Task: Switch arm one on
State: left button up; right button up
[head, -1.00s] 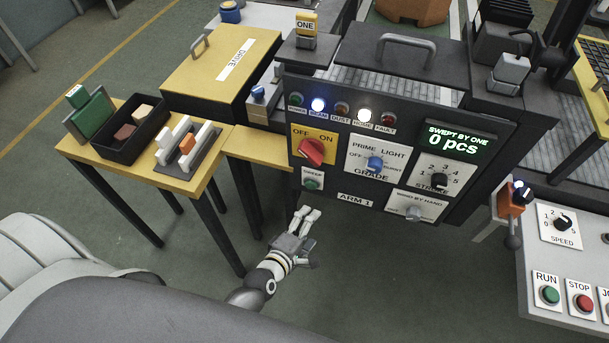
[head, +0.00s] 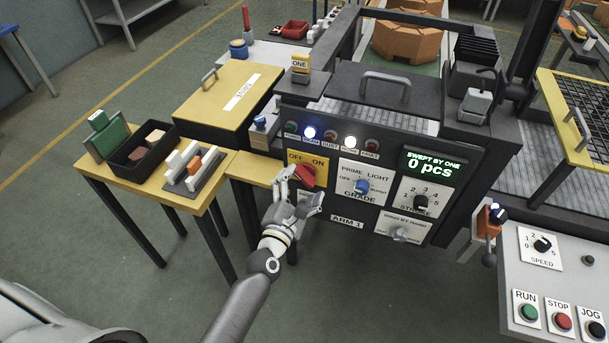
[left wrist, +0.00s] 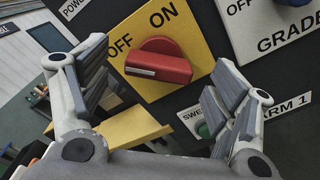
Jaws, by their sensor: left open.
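The ARM 1 panel (head: 325,210) stands ahead in the head view. Its red rotary OFF/ON switch (head: 304,175) sits on a yellow plate at the upper left. In the left wrist view the red knob (left wrist: 158,62) shows with its white mark toward the OFF side. My left gripper (head: 298,182) is open in front of the panel, just below the knob. In the left wrist view its two fingers stand apart on either side below the knob, with nothing between them. The green SWEEP button (left wrist: 203,130) is partly behind the right finger. My right gripper is not in view.
Beside the switch are a blue GRADE knob (head: 361,187), a black STROKE knob (head: 421,202) and a grey hand knob (head: 400,234). Indicator lamps run above. A yellow table (head: 205,192) with a black tray stands left. A control desk (head: 540,282) stands right.

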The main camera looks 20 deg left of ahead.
aim_at(305, 175)
pick_arm(q)
jog(key=shift+w, duration=1.45)
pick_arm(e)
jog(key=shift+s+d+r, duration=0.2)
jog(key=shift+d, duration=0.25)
pick_arm(q)
jog(key=c, duration=1)
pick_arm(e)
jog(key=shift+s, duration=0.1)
